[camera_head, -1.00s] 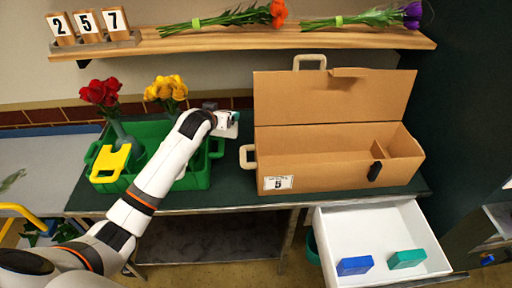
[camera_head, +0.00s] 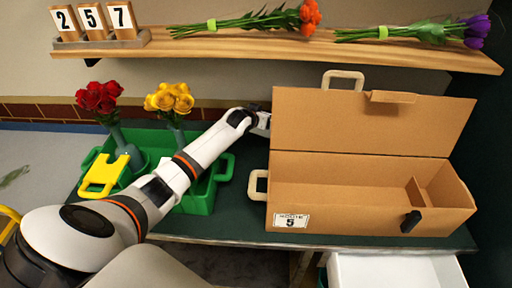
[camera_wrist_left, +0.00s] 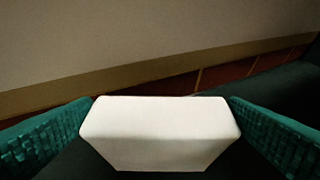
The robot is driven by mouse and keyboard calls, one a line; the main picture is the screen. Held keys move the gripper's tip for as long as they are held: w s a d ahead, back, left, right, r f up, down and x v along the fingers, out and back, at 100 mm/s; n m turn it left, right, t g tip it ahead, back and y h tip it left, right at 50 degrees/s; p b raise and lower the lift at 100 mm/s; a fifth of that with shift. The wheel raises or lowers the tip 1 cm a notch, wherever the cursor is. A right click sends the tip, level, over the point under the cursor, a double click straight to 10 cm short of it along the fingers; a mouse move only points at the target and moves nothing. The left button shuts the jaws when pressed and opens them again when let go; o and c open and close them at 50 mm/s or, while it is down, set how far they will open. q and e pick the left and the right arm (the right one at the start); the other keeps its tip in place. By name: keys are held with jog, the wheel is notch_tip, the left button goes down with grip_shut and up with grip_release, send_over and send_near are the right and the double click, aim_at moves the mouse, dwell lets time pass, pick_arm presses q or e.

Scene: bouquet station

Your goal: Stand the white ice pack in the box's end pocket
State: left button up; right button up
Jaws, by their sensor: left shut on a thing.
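My left gripper (camera_head: 263,121) is at the left edge of the box's raised lid, above the table. In the left wrist view its two teal fingers are shut on the white ice pack (camera_wrist_left: 160,130), one at each side. In the head view I cannot clearly make out the pack. The cardboard box (camera_head: 345,222) stands open on the right of the table, lid up at the back. A divider (camera_head: 415,192) marks off a small end pocket (camera_head: 448,190) at its right end, which looks empty. My right gripper is out of view.
A green crate (camera_head: 199,195) with a yellow piece (camera_head: 104,175), red flowers (camera_head: 98,96) and yellow flowers (camera_head: 169,97) stands left of the box. The box's side handle (camera_head: 256,185) sticks out toward it. A wooden shelf (camera_head: 280,42) runs above; a white drawer (camera_head: 395,270) is open below.

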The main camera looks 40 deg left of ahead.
pick_arm(q)
jog(key=s+d+f+p, duration=0.1)
jog(key=s, duration=0.3)
jog(key=s+d+f+p, duration=0.1)
jog(key=s+d+p, duration=0.1)
jog(key=s, duration=0.2)
jog(key=s+d+f+p, duration=0.1)
jog(key=s+p, duration=0.1)
jog(key=s, duration=0.2)
jog(key=shift+d+f, duration=0.2)
jog(key=shift+d, duration=0.1)
jog(key=o, duration=0.7)
jog(key=shift+f, duration=0.15)
jog(key=shift+o, duration=0.5)
jog(key=shift+s, duration=0.1)
